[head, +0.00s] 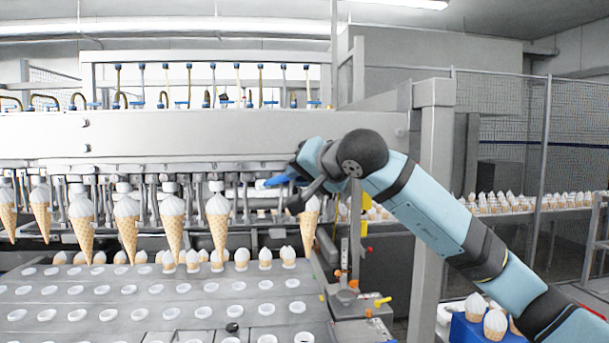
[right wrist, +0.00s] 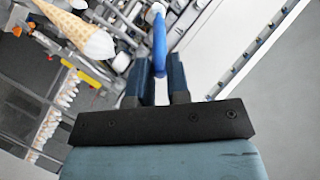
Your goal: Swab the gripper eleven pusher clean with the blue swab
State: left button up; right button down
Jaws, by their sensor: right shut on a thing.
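My right gripper (head: 296,184) is up at the row of cone grippers, near its right end. It is shut on the blue swab (right wrist: 160,42), which sticks out past the fingertips (right wrist: 160,70). In the head view the blue swab (head: 275,182) points left, with a white end at the metal bar. In the right wrist view its far end lies in front of the pale pushers. I cannot tell which pusher is number eleven or whether the swab touches it. My left gripper is not in view.
Several cones (head: 218,225) hang from the cone grippers, one close below my right gripper. Below is a grey conveyor plate (head: 100,302) with rows of holes. A grey post (head: 432,200) stands behind my right arm. A blue holder with cones (head: 478,330) is at lower right.

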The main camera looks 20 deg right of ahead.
jog(key=shift+s+d+b, duration=0.15)
jog(key=shift+d+b, duration=0.15)
jog(key=shift+d, duration=0.4)
jog(key=shift+s+a+f, duration=0.1)
jog(key=shift+s+a+b, duration=0.25)
jog(key=shift+s+b, duration=0.1)
jog(key=shift+s, duration=0.6)
jog(key=shift+s+a+b, duration=0.3)
jog(key=shift+s+b, duration=0.1)
jog(key=shift+s, duration=0.5)
jog(key=shift+s+a+b, duration=0.25)
jog(key=shift+s+b, duration=0.1)
jog(key=shift+s, duration=0.6)
jog(key=shift+s, duration=0.1)
